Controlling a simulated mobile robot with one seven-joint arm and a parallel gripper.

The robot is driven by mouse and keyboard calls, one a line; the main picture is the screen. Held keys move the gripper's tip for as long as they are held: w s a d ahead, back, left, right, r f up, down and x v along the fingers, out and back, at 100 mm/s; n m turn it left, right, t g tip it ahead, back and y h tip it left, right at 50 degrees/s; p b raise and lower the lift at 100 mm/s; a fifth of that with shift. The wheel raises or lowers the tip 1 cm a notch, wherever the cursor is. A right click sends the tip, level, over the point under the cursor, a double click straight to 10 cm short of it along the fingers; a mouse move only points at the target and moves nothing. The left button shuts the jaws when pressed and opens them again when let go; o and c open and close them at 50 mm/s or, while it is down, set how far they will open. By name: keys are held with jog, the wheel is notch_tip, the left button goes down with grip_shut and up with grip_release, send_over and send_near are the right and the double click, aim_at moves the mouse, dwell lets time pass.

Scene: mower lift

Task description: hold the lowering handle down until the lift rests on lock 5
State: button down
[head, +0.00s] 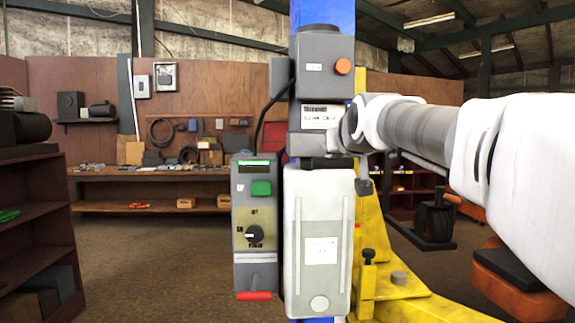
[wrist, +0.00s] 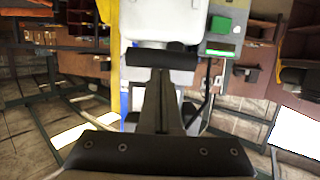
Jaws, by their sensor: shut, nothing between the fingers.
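The lowering handle seems to be the red grip (head: 254,296) at the bottom of the grey control box (head: 242,225), left of the white tank (head: 320,215). The box has a lit green display, a green button and a black knob; its display text is too small to read. The box also shows upside down in the wrist view (wrist: 216,46). My gripper (wrist: 162,60) is shut and empty, in front of the lift column near the tank's top. It is above and right of the red grip, apart from it. The red grip is not visible in the wrist view. The lock position cannot be read.
A blue post (head: 322,14) carries a grey unit with an orange button (head: 343,66). A yellow lift frame (head: 400,295) stands at right, near an orange and black machine part (head: 515,275). Shelves (head: 35,220) stand at left and a workbench (head: 150,174) behind. The floor at front left is clear.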

aim_at(336, 168)
jog(key=shift+f+b, duration=0.95)
jog(key=shift+w+f+b, duration=0.15)
jog(key=shift+f+b, duration=0.4)
jog(key=shift+r, duration=0.1)
